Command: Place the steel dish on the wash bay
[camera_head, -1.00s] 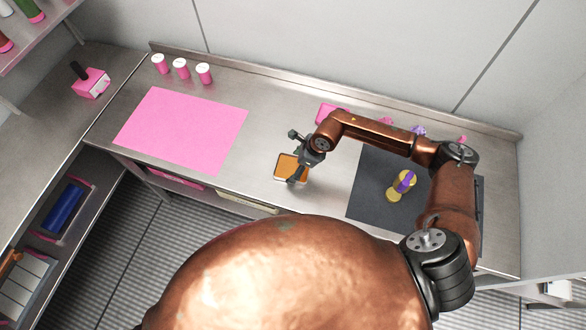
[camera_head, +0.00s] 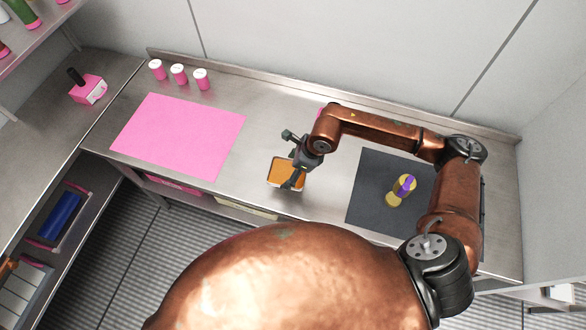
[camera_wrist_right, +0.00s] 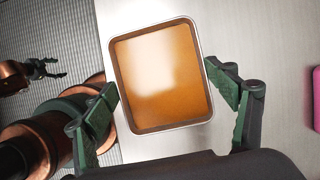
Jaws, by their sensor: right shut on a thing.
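The steel dish (camera_head: 285,187) is a small rectangular pan with a thin bright rim and an orange-brown inside. It also shows in the right wrist view (camera_wrist_right: 160,75), level, between the two fingers. My right gripper (camera_head: 293,177) is shut on the dish and seems to hold it just above the counter, near the front edge. A pink mat (camera_head: 180,135) lies to the left and a dark grey mat (camera_head: 372,190) to the right; no label shows which is the wash bay. My left gripper (camera_wrist_right: 55,75) shows small in the right wrist view, its fingers apart and empty.
Several white-lidded pink jars (camera_head: 179,74) stand at the back left. A pink box (camera_head: 88,90) sits on the side counter. Bare steel separates the pink mat and dish.

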